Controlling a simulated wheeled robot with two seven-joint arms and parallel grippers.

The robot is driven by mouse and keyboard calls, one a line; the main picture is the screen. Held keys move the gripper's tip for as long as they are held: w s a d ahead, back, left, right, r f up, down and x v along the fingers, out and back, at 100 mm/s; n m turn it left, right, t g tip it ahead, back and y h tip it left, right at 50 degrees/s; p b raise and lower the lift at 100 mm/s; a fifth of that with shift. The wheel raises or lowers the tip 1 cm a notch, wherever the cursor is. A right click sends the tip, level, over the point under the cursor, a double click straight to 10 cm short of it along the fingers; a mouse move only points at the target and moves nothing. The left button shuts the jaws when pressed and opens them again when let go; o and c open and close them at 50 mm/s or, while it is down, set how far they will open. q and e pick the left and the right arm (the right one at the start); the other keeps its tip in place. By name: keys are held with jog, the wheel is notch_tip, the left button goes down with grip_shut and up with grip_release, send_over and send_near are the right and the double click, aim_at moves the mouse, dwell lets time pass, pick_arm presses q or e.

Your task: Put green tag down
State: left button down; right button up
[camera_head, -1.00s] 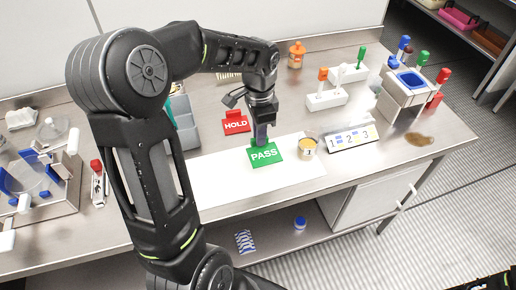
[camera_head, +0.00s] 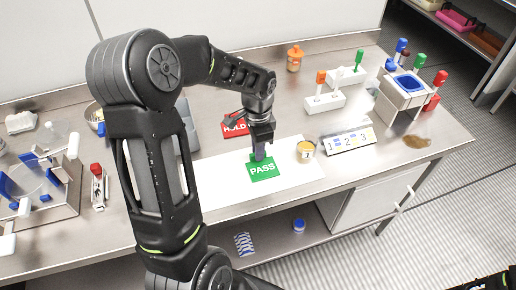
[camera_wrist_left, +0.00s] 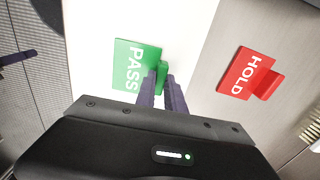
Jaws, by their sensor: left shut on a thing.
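The green PASS tag (camera_head: 262,171) is on or just above the white mat (camera_head: 215,187) on the steel table; I cannot tell if it touches. It also shows in the left wrist view (camera_wrist_left: 133,66). My left gripper (camera_head: 259,154) is above the tag, its purple fingers shut on the tag's upright tab (camera_wrist_left: 161,76). In the left wrist view the fingertips (camera_wrist_left: 163,88) are at that tab. My right gripper is not in view.
The red HOLD tag (camera_head: 233,127) lies behind the mat, partly covered by my arm. A small tub (camera_head: 305,151) stands right of the PASS tag, close to the 1-2-3 holder (camera_head: 347,143). The front of the mat is clear.

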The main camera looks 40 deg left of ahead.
pick_arm(q)
jog(key=shift+f, duration=0.15)
jog(key=c, duration=1.4)
grip_release()
jog(key=shift+c, duration=0.2)
notch_tip(320, 180, up, 12)
jog(key=b, duration=0.1)
